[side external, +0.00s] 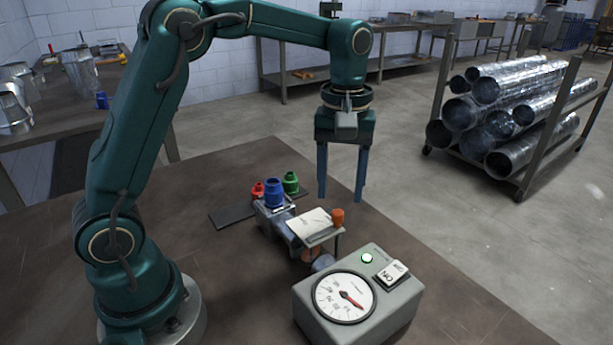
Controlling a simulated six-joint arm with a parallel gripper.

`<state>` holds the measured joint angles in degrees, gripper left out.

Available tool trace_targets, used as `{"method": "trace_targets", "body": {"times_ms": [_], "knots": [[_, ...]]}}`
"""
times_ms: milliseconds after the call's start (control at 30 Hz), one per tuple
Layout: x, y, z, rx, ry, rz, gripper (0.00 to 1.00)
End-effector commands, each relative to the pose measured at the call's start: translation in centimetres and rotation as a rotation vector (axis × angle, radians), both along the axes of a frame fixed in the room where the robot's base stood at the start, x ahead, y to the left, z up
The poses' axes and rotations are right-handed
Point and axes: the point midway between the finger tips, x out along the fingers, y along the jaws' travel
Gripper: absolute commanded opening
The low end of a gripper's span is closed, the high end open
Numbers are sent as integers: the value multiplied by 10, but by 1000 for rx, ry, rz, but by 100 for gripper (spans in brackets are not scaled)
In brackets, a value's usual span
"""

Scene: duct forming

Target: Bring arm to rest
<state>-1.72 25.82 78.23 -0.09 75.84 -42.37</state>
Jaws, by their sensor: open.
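My gripper (341,196) hangs from the end of my raised arm, pointing down. Its two long blue-grey fingers are apart and nothing is between them. It is in the air, above and behind the small fixture in the picture. The fixture (283,222) stands on the dark bench top and carries a pale sheet or plate (310,223) and an orange knob (338,217). Red (258,191), blue (274,192) and green (291,183) bottle-like pieces stand at its back.
A grey box with a round dial (345,297), a lit button (367,258) and a white switch (391,272) stands at the bench front. A dark flat plate (232,214) lies left of the fixture. A rack of metal ducts (510,110) stands on the floor behind right.

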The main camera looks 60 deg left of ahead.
Motion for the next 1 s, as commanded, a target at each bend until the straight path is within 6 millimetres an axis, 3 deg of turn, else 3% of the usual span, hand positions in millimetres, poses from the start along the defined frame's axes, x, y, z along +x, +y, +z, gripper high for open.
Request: {"method": "trace_targets", "body": {"times_ms": [433,567,800,1000], "knots": [[0,0,10,0,-1,-1,57],[0,-1,26,1,-50,-3,57],[-39,-4,70,9,-184,-53,57],[-82,-7,83,34,-301,-192,57]]}}
